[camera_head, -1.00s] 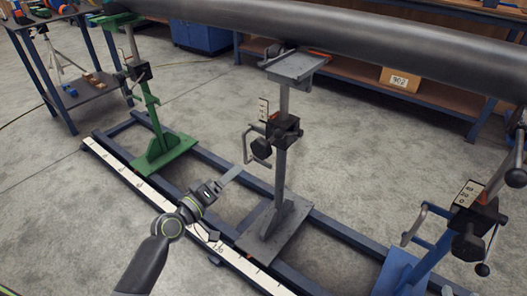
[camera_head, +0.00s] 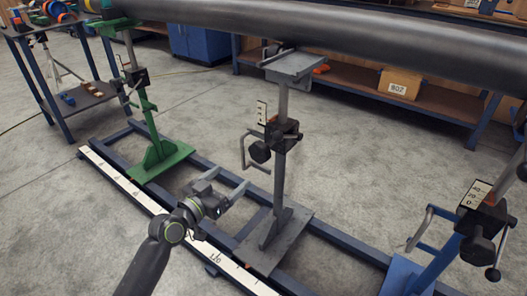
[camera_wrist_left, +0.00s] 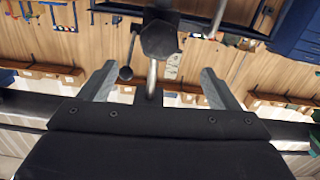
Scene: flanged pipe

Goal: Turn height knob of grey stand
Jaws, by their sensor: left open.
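The grey stand (camera_head: 281,185) stands upright on the rail frame, its top under the dark pipe. My right gripper is in no view.
The long dark pipe (camera_head: 330,40) crosses above. A green stand (camera_head: 155,130) is at left and a blue stand (camera_head: 440,255) at lower right. The rail frame with a white ruler strip (camera_head: 125,182) lies under the stands. The concrete floor behind is clear.

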